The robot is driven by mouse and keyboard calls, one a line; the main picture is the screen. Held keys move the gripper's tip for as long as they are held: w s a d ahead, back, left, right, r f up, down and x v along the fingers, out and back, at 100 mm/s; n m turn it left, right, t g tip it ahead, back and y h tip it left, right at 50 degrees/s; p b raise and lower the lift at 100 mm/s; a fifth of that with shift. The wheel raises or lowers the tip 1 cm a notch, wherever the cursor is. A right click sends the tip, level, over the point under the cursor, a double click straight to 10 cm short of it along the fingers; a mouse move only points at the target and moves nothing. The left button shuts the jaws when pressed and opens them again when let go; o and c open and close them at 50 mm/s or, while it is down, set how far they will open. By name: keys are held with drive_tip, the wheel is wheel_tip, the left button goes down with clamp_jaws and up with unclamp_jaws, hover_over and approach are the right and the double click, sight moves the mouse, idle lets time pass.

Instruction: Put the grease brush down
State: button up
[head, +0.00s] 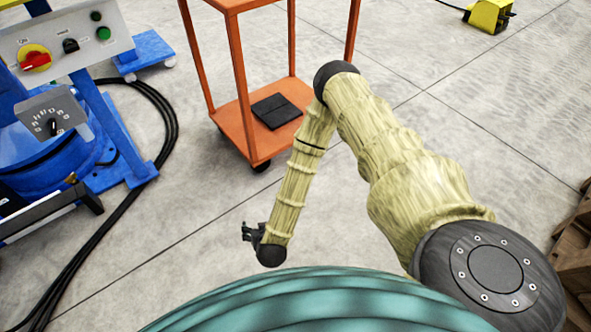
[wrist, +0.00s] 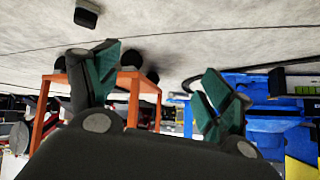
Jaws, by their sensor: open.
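My gripper (head: 248,232) hangs low over the bare floor, left of centre in the head view, in front of the orange cart. In the wrist view its two green-padded fingers (wrist: 158,82) stand wide apart with nothing between them. I do not see the grease brush in either view. The tilting positioner (head: 45,158), blue with a grey control panel, stands at the left, and part of its blue body also shows at the right of the wrist view (wrist: 262,125).
The orange cart (head: 232,112) stands beyond my gripper, with a black flat item (head: 277,110) on its lower shelf. Black cables (head: 122,217) curve over the floor beside the positioner. A yellow device (head: 489,14) is far right. Wooden pallets (head: 574,240) edge the right side.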

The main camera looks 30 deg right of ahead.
drive_tip(key=w+d+f+m+h+b, duration=0.1)
drive_tip(key=w+d+f+h+b, duration=0.1)
drive_tip(key=d+f+b, duration=0.3)
drive_tip(key=w+d+f+m+h+b, duration=0.1)
drive_tip(key=w+d+f+h+b, duration=0.1)
drive_tip(key=d+f+b, duration=0.3)
drive_tip(key=w+d+f+m+h+b, duration=0.2)
drive_tip(key=d+f+h+b, duration=0.1)
drive_tip(key=d+f+b, duration=0.2)
drive_tip(key=shift+w+d+f+b, duration=0.2)
drive_tip(key=shift+d+f, duration=0.1)
drive_tip(key=shift+d, duration=0.15)
drive_tip(key=shift+w+d+f+b, duration=0.1)
drive_tip(key=shift+d+f+b, duration=0.05)
drive_tip(key=shift+d+f, duration=0.2)
drive_tip(key=shift+w+d+f+h, duration=0.15)
drive_tip(key=shift+w+d+h, duration=0.15)
drive_tip(key=shift+d, duration=0.2)
drive_tip(key=b+x, duration=0.2)
drive_tip(key=x, duration=0.2)
drive_tip(key=shift+w+d+f+b, duration=0.1)
drive_tip(key=shift+w+d+b, duration=0.15)
drive_tip(key=shift+b, duration=0.05)
drive_tip(key=b+x, duration=0.3)
drive_tip(key=x, duration=0.1)
drive_tip(key=shift+f, duration=0.3)
drive_tip(key=shift+w+d+t+b, duration=0.3)
drive_tip(key=shift+w+b, duration=0.05)
drive_tip(key=shift+b, duration=0.05)
drive_tip(key=c, duration=1.2)
